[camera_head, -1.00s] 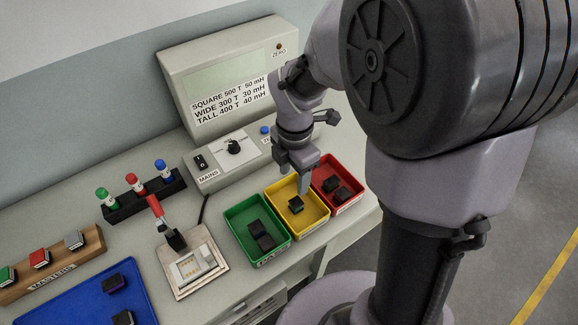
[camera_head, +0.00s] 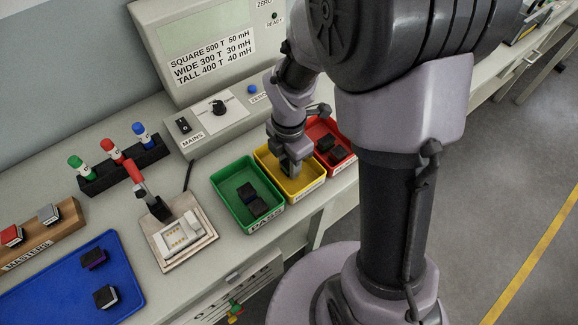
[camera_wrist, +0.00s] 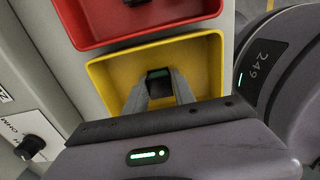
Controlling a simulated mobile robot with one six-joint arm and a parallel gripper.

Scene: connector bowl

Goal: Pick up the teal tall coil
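The teal tall coil (camera_wrist: 159,77), a small black block with a dark teal band, is in the yellow tray (camera_wrist: 98,73). In the wrist view it sits between the tips of my gripper's two fingers (camera_wrist: 161,92). The fingers stand apart on either side of it, and I see no clear grip on it. In the head view my gripper (camera_head: 291,169) is down inside the yellow tray and hides the coil.
A green tray (camera_head: 223,200) with dark coils is left of the yellow one, and a red tray (camera_head: 345,163) with dark coils is right. The test fixture (camera_head: 181,240), blue mat (camera_head: 50,300) and meter (camera_head: 190,45) lie further left and behind.

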